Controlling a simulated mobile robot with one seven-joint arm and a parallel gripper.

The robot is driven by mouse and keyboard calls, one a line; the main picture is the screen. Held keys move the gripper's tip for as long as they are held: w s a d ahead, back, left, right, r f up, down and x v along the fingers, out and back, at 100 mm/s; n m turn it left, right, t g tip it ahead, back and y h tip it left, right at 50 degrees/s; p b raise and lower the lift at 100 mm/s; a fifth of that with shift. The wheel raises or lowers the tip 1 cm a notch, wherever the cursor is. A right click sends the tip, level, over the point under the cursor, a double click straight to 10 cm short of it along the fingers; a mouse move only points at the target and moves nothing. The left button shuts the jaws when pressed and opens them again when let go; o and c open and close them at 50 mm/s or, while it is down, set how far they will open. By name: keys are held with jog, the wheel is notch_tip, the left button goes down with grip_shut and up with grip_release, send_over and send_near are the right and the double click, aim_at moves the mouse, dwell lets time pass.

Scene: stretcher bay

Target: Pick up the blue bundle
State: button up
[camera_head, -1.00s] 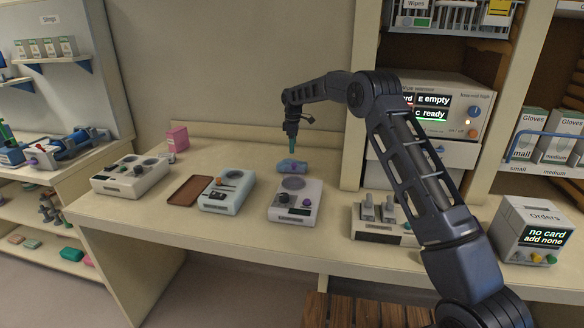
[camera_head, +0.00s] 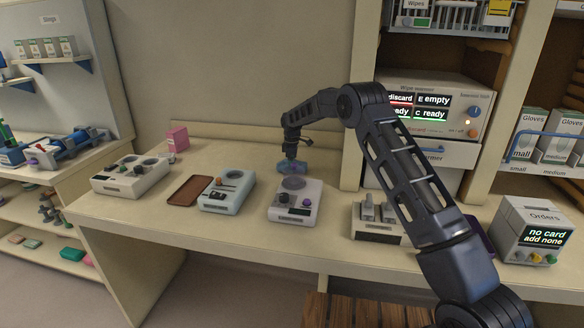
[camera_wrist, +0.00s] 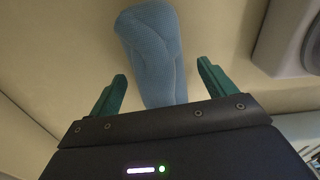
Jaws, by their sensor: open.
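The blue bundle (camera_head: 291,166) lies on the counter behind the grey device with a round plate. In the wrist view the bundle (camera_wrist: 153,50) is a rolled, ribbed blue cloth, lengthwise between the two green fingers. My gripper (camera_wrist: 162,84) is open, with one finger on each side of the bundle and a gap visible on both sides. In the head view my gripper (camera_head: 291,158) points down right at the bundle, and its fingertips are hard to make out there.
The grey device (camera_head: 295,204) stands just in front of the bundle. A pale blue device (camera_head: 227,192), a brown tray (camera_head: 188,191) and a larger white device (camera_head: 131,176) are to the left. A wipe warmer (camera_head: 434,112) stands to the right. A pink box (camera_head: 177,138) is at the back.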

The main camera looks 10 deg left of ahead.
jog(key=shift+f, duration=0.35)
jog(key=c, duration=1.2)
jog(key=shift+r, duration=0.15)
